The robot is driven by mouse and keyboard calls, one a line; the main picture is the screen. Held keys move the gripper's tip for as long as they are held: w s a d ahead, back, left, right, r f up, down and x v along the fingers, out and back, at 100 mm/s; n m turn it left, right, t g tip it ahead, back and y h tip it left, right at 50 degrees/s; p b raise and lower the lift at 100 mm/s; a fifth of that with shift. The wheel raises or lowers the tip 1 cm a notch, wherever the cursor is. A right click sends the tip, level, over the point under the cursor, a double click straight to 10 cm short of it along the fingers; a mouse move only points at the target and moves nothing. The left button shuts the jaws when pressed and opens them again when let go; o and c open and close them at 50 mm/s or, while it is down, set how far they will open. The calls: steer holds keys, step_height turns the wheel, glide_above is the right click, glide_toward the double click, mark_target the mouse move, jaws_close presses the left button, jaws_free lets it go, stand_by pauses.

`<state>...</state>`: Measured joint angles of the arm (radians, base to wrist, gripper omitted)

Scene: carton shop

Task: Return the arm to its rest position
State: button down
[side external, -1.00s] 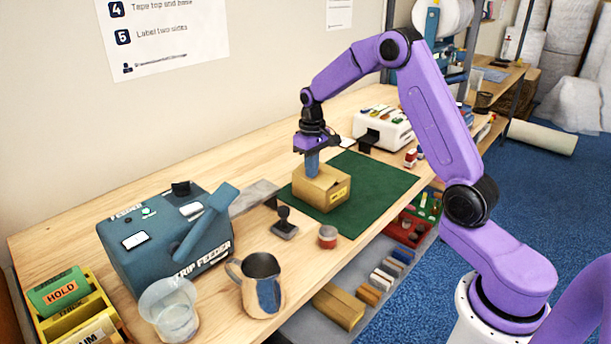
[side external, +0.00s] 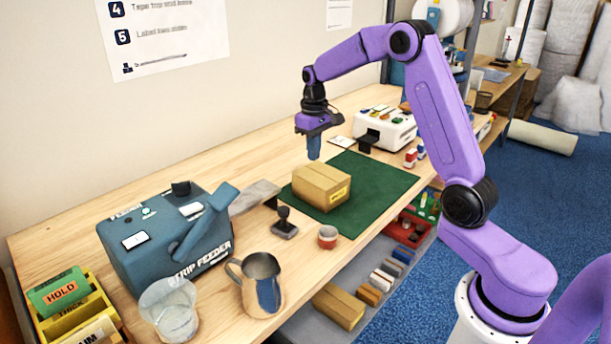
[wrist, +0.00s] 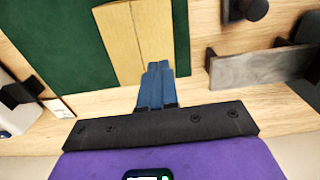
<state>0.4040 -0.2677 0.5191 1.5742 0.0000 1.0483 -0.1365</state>
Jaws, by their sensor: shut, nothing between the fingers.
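My gripper (side external: 314,147) is shut and empty, pointing down. It hangs above the back edge of the green mat (side external: 376,183), above and behind the carton and apart from it. In the wrist view its blue fingers (wrist: 157,82) are together, with nothing between them. The cardboard carton (side external: 321,187) sits closed on the mat with a yellow label on its front. The carton also shows in the wrist view (wrist: 139,38), partly cut off by the top edge.
A blue strip feeder (side external: 165,240) stands left on the bench, with a metal jug (side external: 262,285) and a clear beaker (side external: 170,308) in front. A stamp (side external: 284,222) and a small red-banded jar (side external: 327,237) stand near the mat. A white machine (side external: 385,128) stands behind.

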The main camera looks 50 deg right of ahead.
steer(key=shift+r, duration=0.75)
